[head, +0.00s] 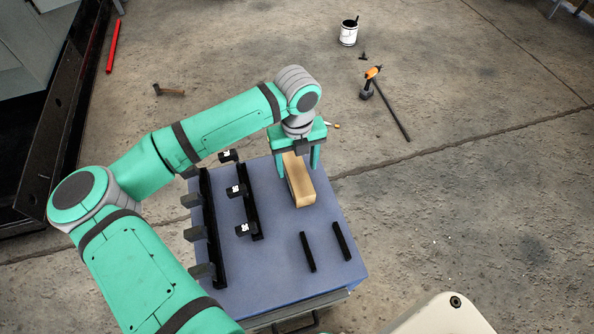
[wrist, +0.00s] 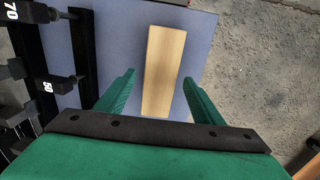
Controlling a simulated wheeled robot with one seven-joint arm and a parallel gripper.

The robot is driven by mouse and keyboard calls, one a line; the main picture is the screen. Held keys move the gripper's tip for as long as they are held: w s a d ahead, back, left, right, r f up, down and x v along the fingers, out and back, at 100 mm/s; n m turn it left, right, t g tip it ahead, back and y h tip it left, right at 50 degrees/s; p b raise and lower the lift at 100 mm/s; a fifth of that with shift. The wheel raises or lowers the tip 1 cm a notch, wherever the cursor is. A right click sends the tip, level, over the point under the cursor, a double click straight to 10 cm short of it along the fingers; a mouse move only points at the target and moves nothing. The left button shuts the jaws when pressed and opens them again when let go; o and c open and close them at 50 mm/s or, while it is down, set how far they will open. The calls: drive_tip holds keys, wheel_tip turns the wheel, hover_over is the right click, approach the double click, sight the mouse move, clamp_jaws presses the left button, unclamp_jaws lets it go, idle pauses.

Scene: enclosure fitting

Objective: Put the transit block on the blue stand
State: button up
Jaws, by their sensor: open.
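A long pale wooden block, which I take as the transit block (head: 298,182), lies flat on the blue top of the stand (head: 285,275). It also shows in the wrist view (wrist: 164,70), lengthwise between my fingers. My gripper (head: 298,163) is open over the far end of the block, with one green finger to each side. In the wrist view my gripper (wrist: 158,78) has a gap at the left finger; the right finger looks very near the block's edge. I cannot tell whether it touches. The blue top (wrist: 110,50) shows around the block.
A black rail with several stubs (head: 214,230) and a second rail with white-marked pieces (head: 251,215) stand left of the block. Two short black strips (head: 308,252) (head: 342,241) lie nearer the front.

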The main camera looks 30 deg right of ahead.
sight(297, 171)
wheel_tip(297, 171, up, 8)
drive_tip(key=shift+f, duration=0.2)
idle(0.6)
